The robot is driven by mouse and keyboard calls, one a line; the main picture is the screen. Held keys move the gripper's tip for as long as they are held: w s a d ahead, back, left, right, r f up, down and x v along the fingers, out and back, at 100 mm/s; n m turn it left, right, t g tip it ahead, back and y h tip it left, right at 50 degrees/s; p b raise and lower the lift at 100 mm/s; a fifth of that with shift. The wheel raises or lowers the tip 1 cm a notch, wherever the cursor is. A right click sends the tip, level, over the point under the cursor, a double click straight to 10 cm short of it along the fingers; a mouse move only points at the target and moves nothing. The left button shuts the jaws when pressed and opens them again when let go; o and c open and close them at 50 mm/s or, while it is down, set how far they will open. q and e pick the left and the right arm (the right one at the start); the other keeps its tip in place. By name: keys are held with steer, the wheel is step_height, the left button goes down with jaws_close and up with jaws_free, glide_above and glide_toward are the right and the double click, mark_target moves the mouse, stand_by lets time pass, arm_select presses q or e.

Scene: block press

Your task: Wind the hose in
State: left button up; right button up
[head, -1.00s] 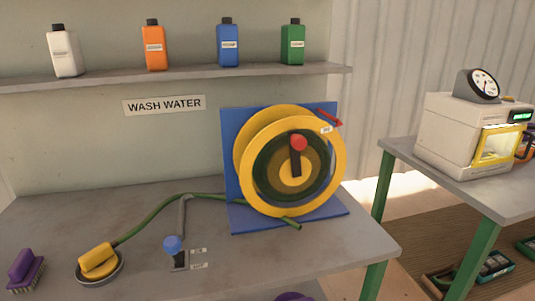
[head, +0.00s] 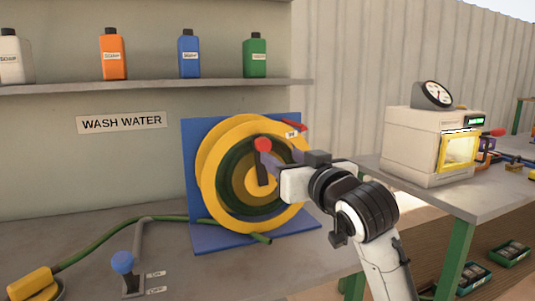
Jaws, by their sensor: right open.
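The yellow hose reel (head: 212,178) stands on a blue bracket (head: 195,236) on the grey bench. Its black crank (head: 262,172) points up and ends in a red knob (head: 263,144). Some green hose is wound on the drum. The rest of the green hose (head: 98,238) runs left over the bench to a yellow nozzle (head: 32,283). My right gripper (head: 276,160) is open, with its fingers at the right side of the red knob; I cannot tell whether they touch it. My left gripper is out of view.
A blue-knobbed lever (head: 123,263) stands on the bench in front of the reel, by two small labels. A red piece (head: 295,126) sits at the bracket's upper right. Bottles line the shelf (head: 160,84) above. A machine with a gauge (head: 432,95) stands on the right table.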

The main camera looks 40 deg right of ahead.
mark_target(270, 145)
steer(key=x, duration=0.9)
steer(key=shift+w, duration=0.35)
steer(key=shift+f, duration=0.1)
jaws_close()
steer(key=shift+s+d+r+m+p, duration=0.1)
steer(key=shift+d+r+m+p, duration=0.3)
steer(key=shift+p, duration=0.65)
steer(key=shift+d+f+m+p, duration=0.2)
steer(key=shift+d+m+p, duration=0.1)
steer(key=shift+s+d+f, duration=0.1)
steer(key=shift+f, duration=0.05)
jaws_free()
